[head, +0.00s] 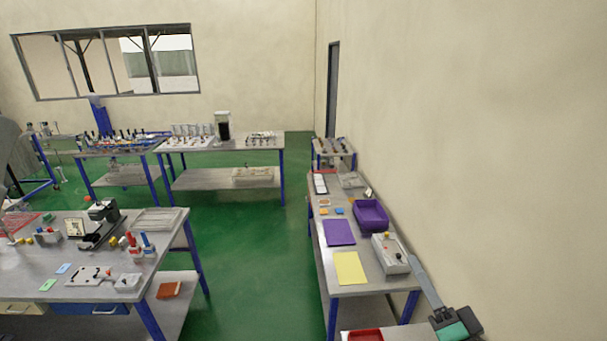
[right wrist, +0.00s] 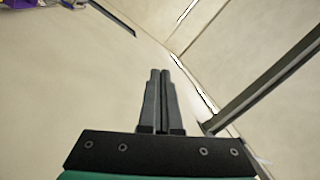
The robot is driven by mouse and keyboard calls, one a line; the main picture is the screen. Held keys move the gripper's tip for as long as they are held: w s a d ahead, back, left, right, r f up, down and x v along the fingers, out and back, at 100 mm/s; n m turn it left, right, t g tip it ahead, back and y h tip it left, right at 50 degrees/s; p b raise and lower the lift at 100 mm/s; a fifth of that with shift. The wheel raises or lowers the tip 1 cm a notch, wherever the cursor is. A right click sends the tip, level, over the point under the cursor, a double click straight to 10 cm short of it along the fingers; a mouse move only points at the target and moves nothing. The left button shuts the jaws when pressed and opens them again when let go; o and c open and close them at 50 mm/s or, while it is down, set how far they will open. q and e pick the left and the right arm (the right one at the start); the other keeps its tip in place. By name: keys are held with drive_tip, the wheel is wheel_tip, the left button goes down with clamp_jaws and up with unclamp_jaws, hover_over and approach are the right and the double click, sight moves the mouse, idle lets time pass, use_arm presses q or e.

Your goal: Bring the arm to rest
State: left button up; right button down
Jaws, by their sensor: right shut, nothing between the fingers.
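My right gripper (head: 422,270) is at the lower right of the head view, beside the right-hand wall and near the front right end of the long bench. In the right wrist view its two dark fingers (right wrist: 160,84) are together with nothing between them. My left gripper is not in view.
The long bench holds a purple bin (head: 371,217), a purple mat (head: 339,233), a yellow mat (head: 350,268) and a grey box (head: 391,255) close to my right gripper. A red tray (head: 365,335) is at the bottom edge. The green floor (head: 256,268) between benches is clear.

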drive_tip(key=s+a+r+n+t+y, duration=0.2)
drive_tip(key=s+a+r+n, duration=0.15)
drive_tip(key=r, duration=0.75)
drive_tip(key=s+a+r+n+t+y, duration=0.1)
drive_tip(key=s+a+r+n+t, duration=0.25)
drive_tip(key=r, duration=0.75)
drive_tip(key=s+d+r+n+t+h, duration=0.1)
drive_tip(key=s+r+n+t+h, duration=0.15)
drive_tip(key=s+r, duration=0.65)
wheel_tip(320, 180, down, 38)
drive_tip(key=n+b, duration=0.1)
drive_tip(key=b, duration=3.6)
drive_tip(key=shift+s+d+f+g, duration=0.2)
drive_tip(key=shift+s+g, duration=0.1)
drive_tip(key=shift+g, duration=0.1)
drive_tip(key=shift+n+h, duration=0.25)
